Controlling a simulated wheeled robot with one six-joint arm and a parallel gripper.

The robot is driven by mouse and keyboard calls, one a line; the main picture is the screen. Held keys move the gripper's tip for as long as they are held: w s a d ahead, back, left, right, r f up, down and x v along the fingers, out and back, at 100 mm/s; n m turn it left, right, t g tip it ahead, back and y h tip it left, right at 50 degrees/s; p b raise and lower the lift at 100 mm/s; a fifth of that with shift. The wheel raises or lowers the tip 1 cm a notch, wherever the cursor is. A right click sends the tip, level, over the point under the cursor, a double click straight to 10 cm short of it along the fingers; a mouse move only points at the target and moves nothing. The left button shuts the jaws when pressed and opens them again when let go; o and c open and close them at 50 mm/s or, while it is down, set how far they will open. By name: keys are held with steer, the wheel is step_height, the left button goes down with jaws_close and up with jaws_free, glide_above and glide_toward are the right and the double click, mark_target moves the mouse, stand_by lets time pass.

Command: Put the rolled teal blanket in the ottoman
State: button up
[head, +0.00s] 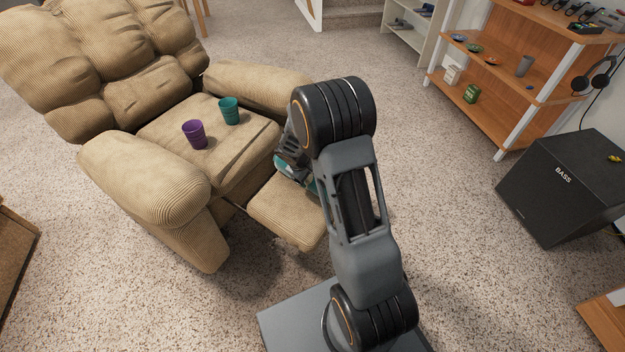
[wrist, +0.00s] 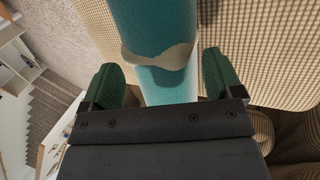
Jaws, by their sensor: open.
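The rolled teal blanket (wrist: 168,85) has a beige band around it and lies on the tan corduroy footrest of the recliner. In the wrist view it runs between the two green-padded fingers of my gripper (wrist: 165,78). The fingers are open, with a gap showing on each side of the roll. In the head view my gripper (head: 292,165) is over the extended footrest (head: 285,212), and my arm hides most of the blanket. I cannot make out an ottoman for certain in either view.
The tan recliner (head: 150,95) holds a purple cup (head: 195,134) and a teal cup (head: 229,111) on its seat. A black bass speaker (head: 565,190) and a wooden shelf unit (head: 520,70) stand at right. A brown piece (head: 14,255) shows at the left edge. Carpet between is clear.

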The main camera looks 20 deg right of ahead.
mark_target(311, 176)
steer(key=b+x, duration=0.1)
steer(key=x, duration=0.3)
steer(key=shift+w+f+b, duration=0.1)
steer(key=shift+f+b, duration=0.2)
steer(key=shift+b, duration=0.1)
steer(key=shift+r, duration=0.1)
steer(key=shift+c, duration=0.2)
steer(key=c, duration=0.8)
steer(key=shift+r, duration=0.15)
